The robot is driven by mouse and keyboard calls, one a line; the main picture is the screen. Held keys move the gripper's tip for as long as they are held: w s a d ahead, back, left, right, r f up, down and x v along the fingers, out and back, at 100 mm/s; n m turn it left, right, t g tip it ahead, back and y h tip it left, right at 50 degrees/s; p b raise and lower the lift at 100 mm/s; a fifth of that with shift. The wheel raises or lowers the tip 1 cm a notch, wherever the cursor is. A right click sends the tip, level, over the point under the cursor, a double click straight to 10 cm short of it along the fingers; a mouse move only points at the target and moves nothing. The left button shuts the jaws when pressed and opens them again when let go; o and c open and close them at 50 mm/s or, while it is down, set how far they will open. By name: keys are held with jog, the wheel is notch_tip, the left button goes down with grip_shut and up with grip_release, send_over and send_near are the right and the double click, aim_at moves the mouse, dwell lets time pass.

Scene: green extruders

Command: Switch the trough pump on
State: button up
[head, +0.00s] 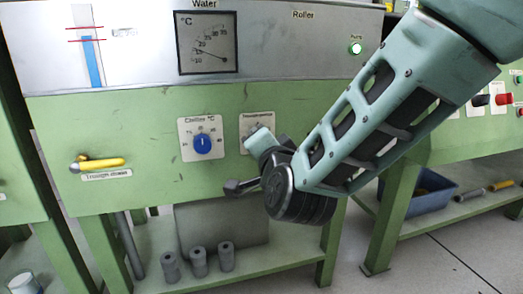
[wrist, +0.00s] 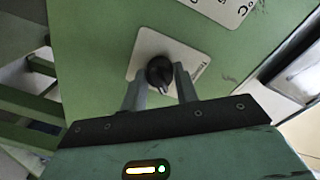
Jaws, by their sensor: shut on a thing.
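The switch plate (head: 256,120) is on the green front panel, right of the chiller dial; its label seems to read "Trough pump" but is small. My gripper (head: 255,142) is in front of it and hides its knob in the head view. In the wrist view the black rotary knob (wrist: 159,70) sits on its white plate (wrist: 146,46). The two fingers of my gripper (wrist: 160,85) stand on either side of the knob, shut on it. A round lamp marked "Pump" (head: 355,48) looks lit green at the panel's upper right.
A blue chiller dial (head: 202,144) is left of the switch. A yellow valve handle (head: 100,164) is farther left. A water temperature gauge (head: 206,42) and a blue level gauge (head: 91,62) are above. Grey cylinders (head: 198,262) stand on the shelf below.

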jog(key=shift+m+b, duration=0.85)
jog(key=shift+m, duration=0.75)
jog(key=o, duration=1)
jog(key=shift+s, duration=0.1)
jog(key=b+v, duration=0.3)
jog(key=v, duration=1.4)
jog(key=shift+s+d, duration=0.1)
jog(key=shift+d, duration=0.05)
